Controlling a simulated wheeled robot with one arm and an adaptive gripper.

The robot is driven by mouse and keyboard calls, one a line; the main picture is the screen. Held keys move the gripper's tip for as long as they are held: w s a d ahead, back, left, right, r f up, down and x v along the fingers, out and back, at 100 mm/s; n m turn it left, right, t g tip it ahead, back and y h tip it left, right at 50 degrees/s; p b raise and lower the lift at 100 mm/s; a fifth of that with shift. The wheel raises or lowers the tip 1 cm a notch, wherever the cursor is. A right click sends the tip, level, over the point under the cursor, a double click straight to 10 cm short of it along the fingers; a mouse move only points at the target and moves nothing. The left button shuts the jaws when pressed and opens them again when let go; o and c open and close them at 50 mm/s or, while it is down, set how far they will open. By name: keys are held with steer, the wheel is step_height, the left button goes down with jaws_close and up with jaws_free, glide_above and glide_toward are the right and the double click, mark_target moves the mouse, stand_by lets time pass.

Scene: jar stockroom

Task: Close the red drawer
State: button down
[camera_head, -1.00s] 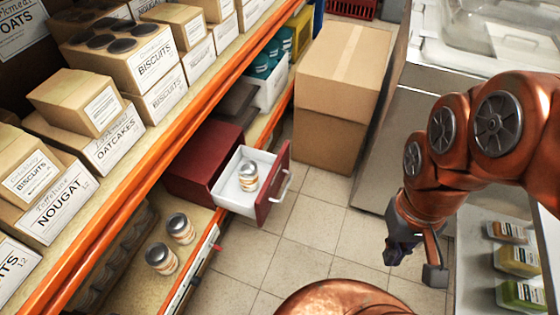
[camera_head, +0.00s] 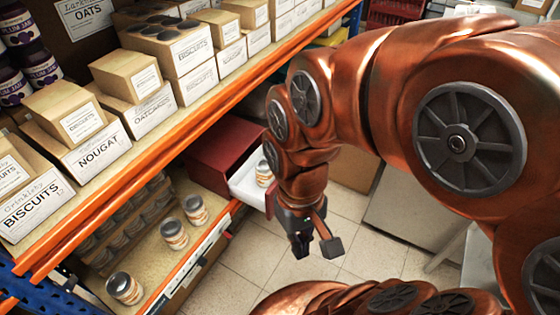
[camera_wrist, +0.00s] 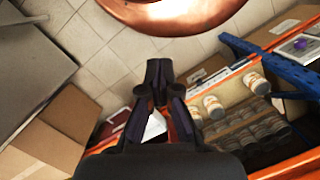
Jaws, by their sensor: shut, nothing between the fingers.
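The red drawer unit (camera_head: 226,150) sits on the lower shelf in the head view. Its white-lined drawer (camera_head: 246,186) is pulled out, with a jar (camera_head: 264,174) inside. My arm hides most of the drawer's front and its handle. My gripper (camera_head: 302,246) is shut and empty, pointing down in front of the drawer on the aisle side; I cannot tell whether it touches the front. In the wrist view, my gripper (camera_wrist: 158,75) covers part of the drawer, and a bit of white lining (camera_wrist: 154,127) shows between its fingers.
Several jars (camera_head: 173,234) stand on the lower shelf beside the unit. The orange shelf edge (camera_head: 190,118) runs above it, loaded with cartons (camera_head: 98,148). A large cardboard box (camera_wrist: 50,135) stands in the aisle. Tiled floor (camera_head: 240,260) is free below my gripper.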

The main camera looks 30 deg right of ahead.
steer(key=w+a+f+m+y+b, duration=0.4)
steer(key=w+f+m+y+b, duration=0.3)
steer(key=w+f+b, duration=0.3)
steer(key=w+d+f+m+t+y+b, duration=0.2)
steer(key=w+d+m+b, duration=0.15)
steer(key=w, duration=0.25)
steer(key=w+d+f+m+t+y+b, duration=0.2)
steer(key=w+d+f+m+y+b, duration=0.15)
steer(key=w, duration=0.25)
steer(key=w+d+f+m+t+h+b, duration=0.1)
steer(key=w+d+f+m+t+b, duration=0.25)
steer(key=d, duration=0.65)
steer(key=d+f+m+t+h+b, duration=0.1)
steer(key=d+f+m+t+b, duration=0.2)
steer(key=d+f+m+t, duration=0.55)
steer(key=w+d+f+m+t+h+b, duration=0.1)
steer(key=w+d+f+m+h+b, duration=0.2)
steer(key=d, duration=1)
steer(key=shift+y, duration=0.65)
steer(key=shift+s+a+r+b+x, duration=0.15)
steer(key=shift+r+b+x, duration=0.35)
steer(key=shift+x, duration=1.6)
steer(key=shift+a+r+b+x, duration=0.15)
steer(key=shift+b+x, duration=0.7)
steer(key=shift+x, duration=1.25)
steer(key=shift+s+a+r+b+x, duration=0.1)
steer(key=shift+r+b+x, duration=0.4)
steer(key=shift+x, duration=1.6)
steer(key=shift+f, duration=0.15)
steer(key=shift+w, duration=0.1)
